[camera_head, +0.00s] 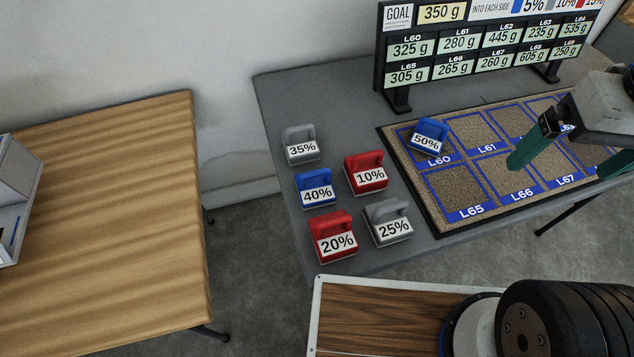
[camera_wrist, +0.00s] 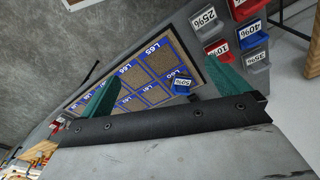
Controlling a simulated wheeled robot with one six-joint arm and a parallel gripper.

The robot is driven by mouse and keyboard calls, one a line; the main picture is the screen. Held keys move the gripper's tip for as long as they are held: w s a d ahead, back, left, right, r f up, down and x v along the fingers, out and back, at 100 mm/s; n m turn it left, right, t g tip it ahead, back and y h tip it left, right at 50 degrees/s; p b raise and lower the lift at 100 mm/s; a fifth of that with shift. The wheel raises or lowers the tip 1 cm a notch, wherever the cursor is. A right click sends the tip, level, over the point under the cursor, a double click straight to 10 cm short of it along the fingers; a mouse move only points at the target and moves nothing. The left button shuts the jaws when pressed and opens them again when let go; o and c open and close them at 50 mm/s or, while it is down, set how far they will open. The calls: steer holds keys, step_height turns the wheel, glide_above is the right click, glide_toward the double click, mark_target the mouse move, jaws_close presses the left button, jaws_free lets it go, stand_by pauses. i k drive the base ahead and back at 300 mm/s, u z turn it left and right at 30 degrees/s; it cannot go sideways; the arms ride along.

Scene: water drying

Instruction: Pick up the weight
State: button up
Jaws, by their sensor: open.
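Several handled weights stand on the grey table's left part: grey 35% (camera_head: 302,147), blue 40% (camera_head: 316,190), red 10% (camera_head: 367,174), red 20% (camera_head: 334,238) and grey 25% (camera_head: 388,222). A blue 50% weight (camera_head: 428,137) sits on the L60 cell of the board; it also shows in the wrist view (camera_wrist: 182,83). My gripper (camera_head: 572,162) is above the right part of the board, its green fingers spread apart. In the wrist view my gripper (camera_wrist: 168,88) is open and empty, with the weights beyond its fingers. Which weight is meant cannot be told.
The gridded board (camera_head: 456,186) with blue-outlined cells lies on the grey table (camera_head: 290,100). A display panel (camera_head: 480,50) stands behind it. A wooden table (camera_head: 110,200) is at left, with a grey box (camera_head: 15,195). Floor shows between the tables.

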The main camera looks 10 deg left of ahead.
mark_target(314, 188)
steer(key=z, duration=0.15)
steer(key=k, duration=0.4)
steer(key=u, duration=0.8)
steer(key=i, duration=0.3)
steer(key=u, duration=0.1)
